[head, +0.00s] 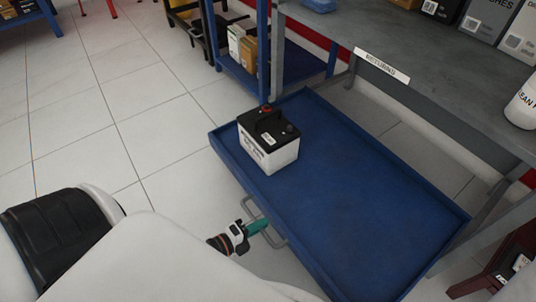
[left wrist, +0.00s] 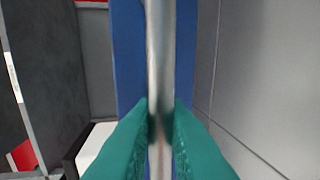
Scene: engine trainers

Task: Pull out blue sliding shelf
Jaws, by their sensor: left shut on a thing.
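The blue sliding shelf (head: 340,190) is a shallow tray with a low rim, extended out from under a grey workbench. A metal bar handle (head: 249,208) is fixed to its front side. My left gripper (head: 264,224) has green fingertips and is shut on the handle. In the left wrist view the green fingers of my left gripper (left wrist: 160,125) press on both sides of the metal handle bar (left wrist: 159,60), with the blue shelf front (left wrist: 128,60) behind it. My right gripper is not in view.
A black and white battery (head: 268,145) stands on the shelf near its far left corner. The grey workbench (head: 420,60) has a "RETURNS" label (head: 382,65) and carries boxes and a white container (head: 522,105). Tiled floor (head: 110,120) is clear at the left.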

